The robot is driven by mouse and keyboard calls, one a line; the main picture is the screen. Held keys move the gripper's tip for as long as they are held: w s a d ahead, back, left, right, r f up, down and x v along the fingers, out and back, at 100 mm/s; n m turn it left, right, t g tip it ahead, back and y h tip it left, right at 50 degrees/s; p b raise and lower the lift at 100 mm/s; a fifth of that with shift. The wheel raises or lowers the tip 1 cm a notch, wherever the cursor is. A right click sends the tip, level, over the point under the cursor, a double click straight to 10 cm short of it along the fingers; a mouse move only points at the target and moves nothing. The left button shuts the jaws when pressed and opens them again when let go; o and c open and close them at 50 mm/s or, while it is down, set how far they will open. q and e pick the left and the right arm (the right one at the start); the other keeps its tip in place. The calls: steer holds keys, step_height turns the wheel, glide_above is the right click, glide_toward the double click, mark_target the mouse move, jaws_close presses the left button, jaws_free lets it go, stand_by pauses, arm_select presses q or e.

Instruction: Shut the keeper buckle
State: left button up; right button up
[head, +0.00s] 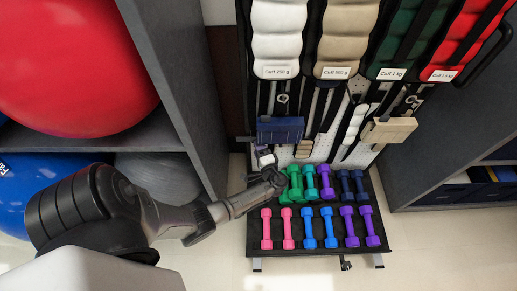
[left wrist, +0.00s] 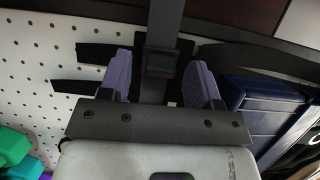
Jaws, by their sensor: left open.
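A dark keeper buckle (left wrist: 161,62) sits on a dark vertical strap (left wrist: 166,18) in the left wrist view. I cannot tell whether its parts are shut. My left gripper (left wrist: 160,82) is open, with one purple-grey finger pad on each side of the strap, near the buckle. Visible gaps separate the pads from the strap. In the head view my left gripper (head: 264,157) is small, just below the navy box on the rack; the buckle cannot be made out there. My right gripper is not in view.
A navy box (head: 280,130) hangs close to the gripper, and a beige box (head: 389,131) hangs farther right. Dumbbells (head: 308,227) fill the rack's lower shelf. Labelled cuffs (head: 277,38) hang above. A grey shelf unit (head: 180,85) with large balls stands left.

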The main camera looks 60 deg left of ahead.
arm_select(q)
steer(key=shift+a, duration=0.45)
steer(key=shift+w, duration=0.1)
steer(key=shift+c, duration=0.3)
steer(key=c, duration=0.9)
steer(key=shift+o, duration=0.2)
steer(key=shift+s+a+r+m+t+p, duration=0.15)
steer(key=shift+m+t+p, duration=0.1)
steer(key=shift+t, duration=0.25)
steer(key=shift+s+a+m+t+p, duration=0.15)
steer(key=shift+m+t+p, duration=0.1)
steer(key=shift+t, duration=0.25)
steer(key=m+t+h, duration=0.1)
steer(key=t, duration=0.1)
steer(key=a+m+t+h, duration=0.1)
steer(key=m+t, duration=0.1)
steer(key=shift+s+t, duration=0.15)
steer(key=shift+t, duration=0.15)
steer(key=o, duration=0.9)
